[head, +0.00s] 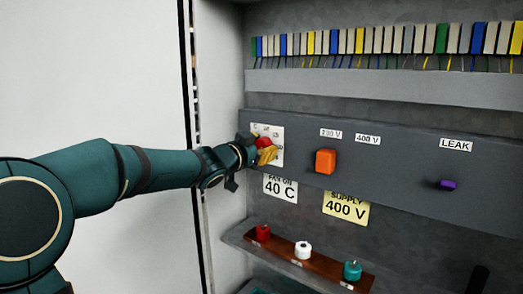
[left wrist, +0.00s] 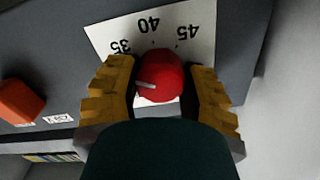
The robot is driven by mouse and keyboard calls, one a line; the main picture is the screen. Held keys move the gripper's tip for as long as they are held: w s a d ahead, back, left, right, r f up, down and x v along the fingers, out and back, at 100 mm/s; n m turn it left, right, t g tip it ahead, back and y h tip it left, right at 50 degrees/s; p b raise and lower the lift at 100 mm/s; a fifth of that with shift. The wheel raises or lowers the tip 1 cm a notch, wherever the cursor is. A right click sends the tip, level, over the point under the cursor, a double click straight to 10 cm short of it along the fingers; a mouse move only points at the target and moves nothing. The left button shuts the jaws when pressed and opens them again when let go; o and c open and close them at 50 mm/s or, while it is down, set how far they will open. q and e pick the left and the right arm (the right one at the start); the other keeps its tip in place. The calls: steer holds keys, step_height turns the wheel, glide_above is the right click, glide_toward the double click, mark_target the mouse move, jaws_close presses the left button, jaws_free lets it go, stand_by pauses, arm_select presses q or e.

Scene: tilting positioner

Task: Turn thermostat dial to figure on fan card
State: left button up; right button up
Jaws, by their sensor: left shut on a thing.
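The thermostat dial is a round red knob (left wrist: 160,77) on a white scale plate (left wrist: 190,30) marked 35, 40 and 45. Its white pointer line points to the left in the left wrist view, on the 35 side and away from 40. In the head view, the red dial (head: 263,142) is partly hidden by my left gripper (head: 266,153). The yellow fingers of that gripper are shut on the dial, one on each side. The white fan card (head: 280,188) below the plate reads FAN ON 40 C. My right gripper is not in view.
An orange knob (head: 325,161) sits right of the dial, between 230 V and 400 V labels. A purple switch (head: 447,184) is under a LEAK label. A yellow SUPPLY 400 V card (head: 346,207) hangs below. A brown strip (head: 283,257) carries red, white and teal parts.

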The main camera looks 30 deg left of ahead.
arm_select(q)
steer(key=m+b, duration=0.1)
steer(key=m, duration=0.3)
steer(key=shift+m, duration=0.3)
steer(key=m+b, duration=0.1)
steer(key=m, duration=0.2)
steer(key=shift+m+b, duration=0.3)
steer(key=shift+b, duration=0.05)
steer(key=shift+m+b, duration=0.55)
steer(key=shift+m, duration=1.35)
steer(key=o, duration=1.2)
steer(key=shift+s, duration=0.1)
steer(key=s, duration=1.1)
steer(key=shift+s+a, duration=0.4)
